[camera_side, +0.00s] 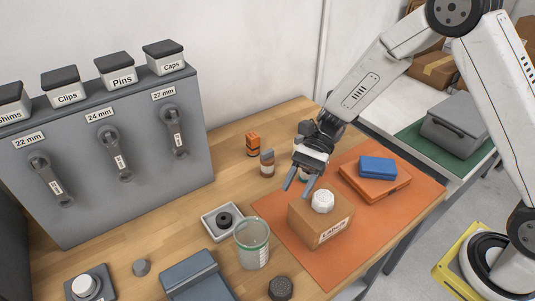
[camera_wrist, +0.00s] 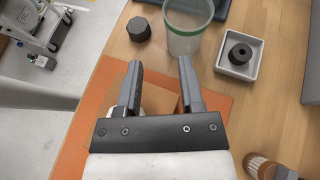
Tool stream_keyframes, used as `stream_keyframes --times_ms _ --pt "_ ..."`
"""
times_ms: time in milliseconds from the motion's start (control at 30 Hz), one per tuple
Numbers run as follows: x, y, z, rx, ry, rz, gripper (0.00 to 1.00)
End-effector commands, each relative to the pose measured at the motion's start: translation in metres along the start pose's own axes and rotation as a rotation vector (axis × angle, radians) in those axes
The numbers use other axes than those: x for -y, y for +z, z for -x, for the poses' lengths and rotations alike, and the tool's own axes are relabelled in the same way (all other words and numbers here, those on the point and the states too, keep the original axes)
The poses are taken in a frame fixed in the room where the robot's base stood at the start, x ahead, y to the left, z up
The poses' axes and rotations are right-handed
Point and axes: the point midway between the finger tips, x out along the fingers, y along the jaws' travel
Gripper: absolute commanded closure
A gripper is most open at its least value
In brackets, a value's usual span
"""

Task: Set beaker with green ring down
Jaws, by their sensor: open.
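The beaker with the green ring (camera_side: 252,246) stands upright on the wooden table, beside the left edge of the orange mat. It is clear, with a green band near its rim. It also shows in the wrist view (camera_wrist: 187,28) at the top, beyond the fingertips and cut off by the frame edge. My gripper (camera_side: 298,187) is open and empty, with its two fingers apart, above the cardboard box and clear of the beaker. In the wrist view my gripper (camera_wrist: 160,70) has nothing between its fingers.
A cardboard box (camera_side: 316,226) with a white lidded item (camera_side: 322,201) sits on the orange mat (camera_side: 275,207). A square tray with a black ring (camera_side: 222,222) and a dark knob (camera_side: 281,288) flank the beaker. An orange case with a blue box (camera_side: 378,167) lies right.

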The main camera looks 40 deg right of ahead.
Motion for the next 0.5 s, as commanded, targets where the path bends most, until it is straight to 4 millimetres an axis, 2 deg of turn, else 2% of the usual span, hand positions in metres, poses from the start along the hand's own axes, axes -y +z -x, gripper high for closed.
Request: stream_keyframes --times_ms 267,500 --pt "-0.04 -0.01 0.013 -0.276 0.093 0.172 0.51" --pt "-0.079 -0.024 0.037 -0.566 0.214 0.402 0.51"
